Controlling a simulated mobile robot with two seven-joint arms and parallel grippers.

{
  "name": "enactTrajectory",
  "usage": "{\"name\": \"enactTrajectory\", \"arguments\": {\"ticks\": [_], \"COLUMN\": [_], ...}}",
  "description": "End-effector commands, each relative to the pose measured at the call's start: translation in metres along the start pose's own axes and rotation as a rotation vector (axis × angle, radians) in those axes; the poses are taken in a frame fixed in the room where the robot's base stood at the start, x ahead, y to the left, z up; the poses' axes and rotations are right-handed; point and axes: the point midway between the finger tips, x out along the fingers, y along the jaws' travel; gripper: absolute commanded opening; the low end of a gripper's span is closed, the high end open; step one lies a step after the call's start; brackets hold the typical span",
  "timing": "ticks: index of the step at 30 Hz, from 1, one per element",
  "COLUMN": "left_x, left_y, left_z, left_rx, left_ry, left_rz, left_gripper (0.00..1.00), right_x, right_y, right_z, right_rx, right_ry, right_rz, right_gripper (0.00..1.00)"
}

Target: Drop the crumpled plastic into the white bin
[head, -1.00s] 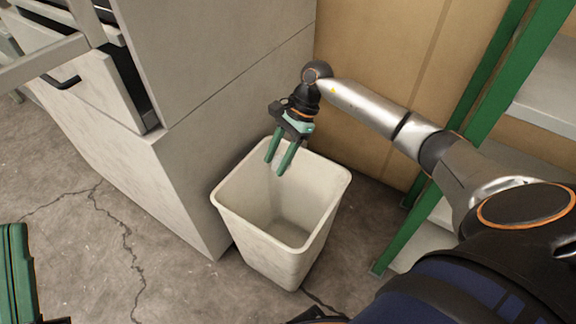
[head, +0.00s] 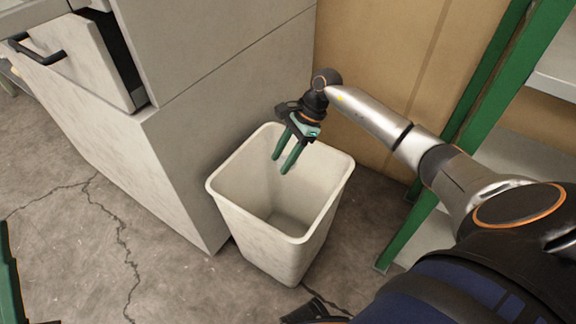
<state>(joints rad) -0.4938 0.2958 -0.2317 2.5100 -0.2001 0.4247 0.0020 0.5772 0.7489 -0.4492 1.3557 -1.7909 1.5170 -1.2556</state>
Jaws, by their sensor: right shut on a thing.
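The white bin (head: 246,222) stands upright on the floor against the grey cabinet, its mouth open to me. My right gripper (head: 281,166) hangs over the bin's mouth, fingers pointing down toward the opening. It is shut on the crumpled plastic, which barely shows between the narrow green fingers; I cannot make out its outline. The visible inside of the bin looks empty. A green piece that looks like part of my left gripper (head: 8,285) is cut off at the left edge, and its jaws do not show.
The grey cabinet (head: 215,110) with an open drawer (head: 85,65) stands left of the bin. A cardboard-coloured panel (head: 385,50) is behind it. A green-framed shelf (head: 490,85) is at right. Cracked concrete floor (head: 75,235) is clear at lower left.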

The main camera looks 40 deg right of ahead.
Motion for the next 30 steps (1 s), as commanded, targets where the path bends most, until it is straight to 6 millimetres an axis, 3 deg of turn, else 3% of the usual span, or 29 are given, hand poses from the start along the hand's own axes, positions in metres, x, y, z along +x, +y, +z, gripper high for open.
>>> {"name": "enactTrajectory", "arguments": {"ticks": [5,6,15,24,30], "left_x": [0.000,0.000,0.000,0.001,0.007], "left_y": [0.000,0.000,0.000,0.000,-0.003], "left_z": [0.000,0.000,0.000,-0.001,-0.006], "left_rx": [-0.001,-0.001,-0.001,0.001,0.011], "left_ry": [0.000,0.000,0.000,-0.001,0.000], "left_rz": [0.000,0.000,0.001,0.001,0.004], "left_gripper": [0.00,0.00,0.00,0.00,0.00], "right_x": [0.000,0.000,0.000,-0.003,-0.032], "right_y": [0.000,0.000,0.000,0.000,-0.001], "right_z": [0.000,0.000,0.000,0.000,0.001], "right_rx": [-0.001,-0.001,-0.001,-0.001,-0.001], "right_ry": [0.000,0.000,0.000,0.000,0.002], "right_rz": [0.000,0.000,0.001,0.000,-0.004], "right_gripper": [0.00,0.50,0.83,0.83,0.83]}}
